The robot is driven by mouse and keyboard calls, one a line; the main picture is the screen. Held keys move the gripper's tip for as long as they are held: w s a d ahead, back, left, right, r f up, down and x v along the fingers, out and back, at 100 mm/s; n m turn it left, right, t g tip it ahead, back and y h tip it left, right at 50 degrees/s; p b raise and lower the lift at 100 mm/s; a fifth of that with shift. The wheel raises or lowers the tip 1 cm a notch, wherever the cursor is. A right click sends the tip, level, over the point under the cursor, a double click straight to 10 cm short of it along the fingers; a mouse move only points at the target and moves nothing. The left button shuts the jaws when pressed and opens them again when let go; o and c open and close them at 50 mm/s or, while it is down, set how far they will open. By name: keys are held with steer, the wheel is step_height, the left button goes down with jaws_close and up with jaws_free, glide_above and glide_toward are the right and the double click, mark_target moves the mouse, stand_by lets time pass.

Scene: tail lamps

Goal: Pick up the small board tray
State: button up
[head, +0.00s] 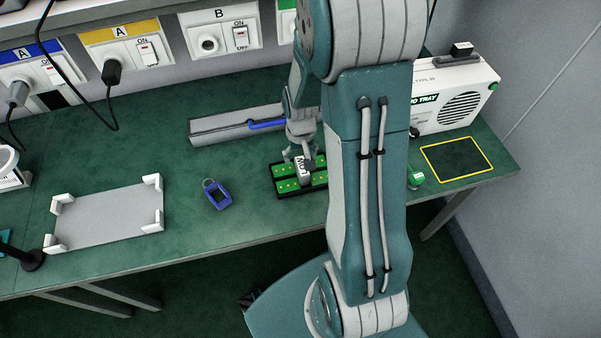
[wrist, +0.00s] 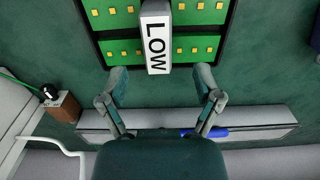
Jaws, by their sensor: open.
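The small board tray (head: 288,187) is a black tray with green boards and rows of yellow contacts. It lies on the green bench in the head view. A white block labelled LOW (wrist: 157,40) stands up along its middle, and the tray (wrist: 113,47) fills the top of the wrist view. My gripper (head: 302,155) is above the tray's back side, pointing down. In the wrist view my gripper (wrist: 161,92) has its fingers spread, one on each side of the LOW block's end, with nothing held between them. I cannot tell whether the fingers touch anything.
A long grey box with a blue handle (head: 267,124) lies behind the tray. A grey plate with white corner holders (head: 107,219) is further left. A white speaker box (head: 455,93) and a yellow-outlined black area (head: 456,158) are at right.

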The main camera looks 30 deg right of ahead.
mark_target(302, 166)
steer(key=f, duration=0.4)
steer(key=shift+s+d, duration=0.25)
steer(key=shift+s, duration=0.1)
steer(key=shift+a+f, duration=0.1)
steer(key=shift+f, duration=0.3)
steer(key=shift+a, duration=0.2)
steer(key=shift+d, duration=0.1)
jaws_close()
